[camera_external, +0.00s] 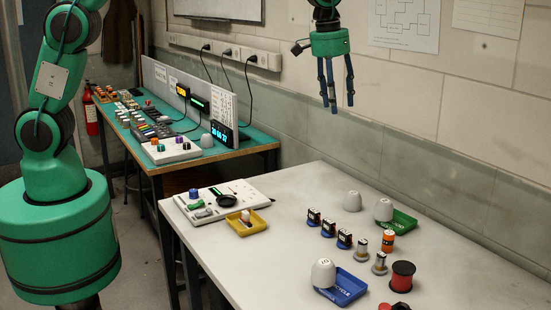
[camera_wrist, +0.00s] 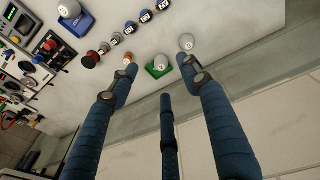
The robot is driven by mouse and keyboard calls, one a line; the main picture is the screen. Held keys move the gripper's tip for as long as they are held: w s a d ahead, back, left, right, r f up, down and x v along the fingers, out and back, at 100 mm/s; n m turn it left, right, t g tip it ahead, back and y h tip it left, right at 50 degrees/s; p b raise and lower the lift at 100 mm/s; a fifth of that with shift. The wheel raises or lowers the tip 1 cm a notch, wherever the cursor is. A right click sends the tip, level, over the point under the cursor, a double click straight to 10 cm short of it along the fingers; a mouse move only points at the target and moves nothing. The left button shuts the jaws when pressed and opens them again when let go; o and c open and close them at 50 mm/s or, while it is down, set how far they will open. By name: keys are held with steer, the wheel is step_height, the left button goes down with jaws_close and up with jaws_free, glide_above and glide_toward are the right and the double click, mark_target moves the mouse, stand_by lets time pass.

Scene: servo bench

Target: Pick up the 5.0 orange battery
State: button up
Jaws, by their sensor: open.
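The orange battery (camera_external: 388,241) stands upright on the white table, just in front of the green tray. In the wrist view a small part of the orange battery (camera_wrist: 128,57) shows beside the tip of the left finger, which may hide some of it. My gripper (camera_external: 337,103) is high above the table near the wall, fingers pointing down, open and empty. In the wrist view my gripper (camera_wrist: 160,75) shows three blue fingers spread apart, well away from the table.
White cups stand at the green tray (camera_external: 404,222), at the blue tray (camera_external: 345,291) and alone (camera_external: 352,201). Silver cylinders (camera_external: 379,263), a red spool (camera_external: 402,275) and several dark servos (camera_external: 328,227) stand near the battery. A yellow tray (camera_external: 240,229) and control panel (camera_external: 262,191) are farther left.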

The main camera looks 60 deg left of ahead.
steer(key=w+d+f+p, duration=0.1)
steer(key=w+d+f, duration=0.3)
steer(key=d+f, duration=0.5)
steer(key=g+p, duration=0.1)
glide_above(389, 233)
step_height(389, 233, down, 12)
steer(key=shift+f+n+y, duration=0.1)
steer(key=shift+n+y, duration=0.2)
steer(key=shift+n, duration=0.1)
steer(key=shift+f, duration=0.1)
steer(key=shift+f, duration=4.2)
steer(key=shift+f, duration=2.6)
